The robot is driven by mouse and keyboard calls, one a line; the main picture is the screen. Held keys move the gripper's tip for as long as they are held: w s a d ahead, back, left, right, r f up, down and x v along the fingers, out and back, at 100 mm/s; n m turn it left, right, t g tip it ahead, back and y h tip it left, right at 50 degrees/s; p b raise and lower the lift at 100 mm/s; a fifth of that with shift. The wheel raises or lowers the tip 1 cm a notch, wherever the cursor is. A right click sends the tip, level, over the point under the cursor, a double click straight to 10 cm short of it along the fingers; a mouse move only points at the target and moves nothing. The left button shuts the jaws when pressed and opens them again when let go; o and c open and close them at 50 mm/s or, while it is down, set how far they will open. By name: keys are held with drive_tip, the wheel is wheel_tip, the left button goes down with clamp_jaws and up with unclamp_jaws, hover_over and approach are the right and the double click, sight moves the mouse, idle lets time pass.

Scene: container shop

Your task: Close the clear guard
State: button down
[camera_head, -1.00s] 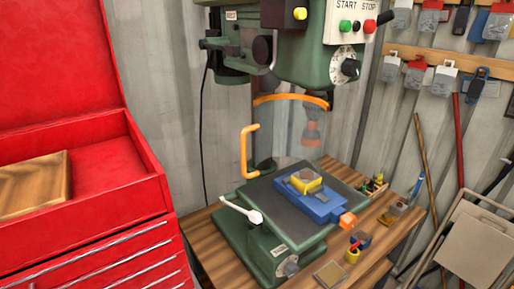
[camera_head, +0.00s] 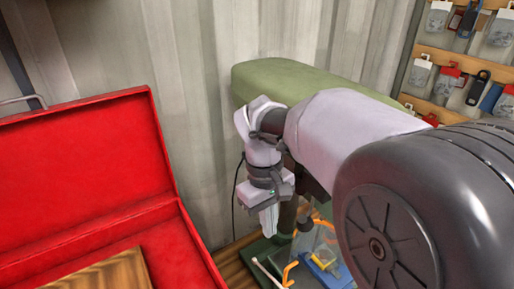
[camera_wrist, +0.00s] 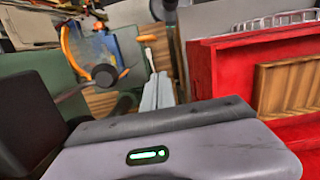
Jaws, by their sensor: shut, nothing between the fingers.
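The clear guard (camera_head: 306,243) with its orange trim stands at the drill press, low in the head view, partly behind my arm. Its orange handle (camera_head: 289,273) shows at the bottom edge. In the wrist view the guard's orange edge (camera_wrist: 68,50) curves at upper left, tilted by the camera angle. My gripper (camera_head: 268,218) points down, shut and empty, above and left of the guard, apart from it in the picture. Its pale fingers (camera_wrist: 157,92) also show in the wrist view. I cannot tell how far the guard is swung.
The green drill press head (camera_head: 300,82) is partly covered by my arm. An open red tool chest (camera_head: 90,185) with a wooden board (camera_head: 100,275) fills the left. A pegboard with hanging packets (camera_head: 465,55) is at upper right. Corrugated wall stands behind.

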drive_tip(key=s+d+f+n+g+h+p, duration=0.1)
drive_tip(key=s+d+f, duration=0.1)
drive_tip(key=f, duration=0.9)
drive_tip(key=shift+s+d+f+n, duration=0.25)
drive_tip(key=shift+s+n, duration=0.15)
drive_tip(key=shift+s, duration=0.3)
drive_tip(key=shift+d, duration=0.1)
